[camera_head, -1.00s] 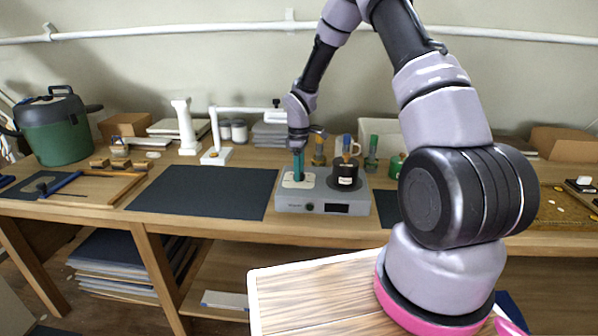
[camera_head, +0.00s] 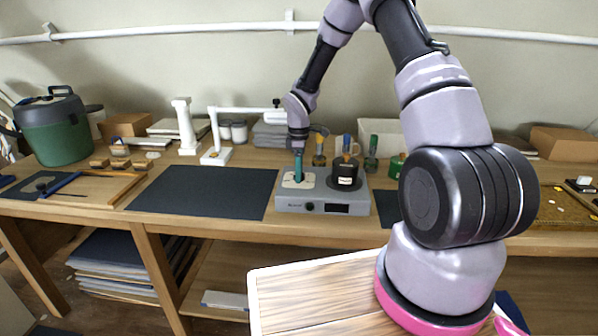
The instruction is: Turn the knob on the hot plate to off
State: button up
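The grey hot plate (camera_head: 290,200) stands on the wooden bench, right of the large dark mat. Its front face has a small dark round knob (camera_head: 309,207) left of a black display (camera_head: 336,208); the knob's setting is too small to read. A black cup (camera_head: 345,173) with a pale label stands on the right of its top. A teal upright piece (camera_head: 298,167) stands over the pale pad on the left of the top. My gripper (camera_head: 298,148) is just above that teal piece, pointing down, above and behind the knob. Its fingers are too small to tell open from shut.
A white lamp-like arm (camera_head: 240,110) reaches over the bench behind my gripper. Several bottles (camera_head: 371,155) stand behind the hot plate. The dark mat (camera_head: 205,190) to the left is bare. A green pot (camera_head: 52,127) stands at far left.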

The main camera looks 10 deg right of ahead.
dwell(0.3)
notch_tip(320, 180, up, 11)
dwell(0.5)
jog(key=s+d+r+m+t, duration=0.1)
jog(key=s+d+r+m, duration=0.1)
jog(key=s+r+m, duration=0.5)
jog(key=s+d+r+m+t, duration=0.15)
jog(key=s+r, duration=0.25)
jog(key=r, duration=0.8)
jog(key=s+d+r+m+t+y, duration=0.1)
jog(key=s+r+m, duration=0.3)
jog(key=s, duration=0.5)
jog(key=s+d+r+m+t+y, duration=0.1)
jog(key=s+r+m+t, duration=0.2)
jog(key=s+m, duration=0.3)
jog(key=s+r, duration=0.1)
jog(key=s, duration=0.3)
jog(key=shift+s+r+t, duration=0.25)
jog(key=shift+r+t, duration=0.1)
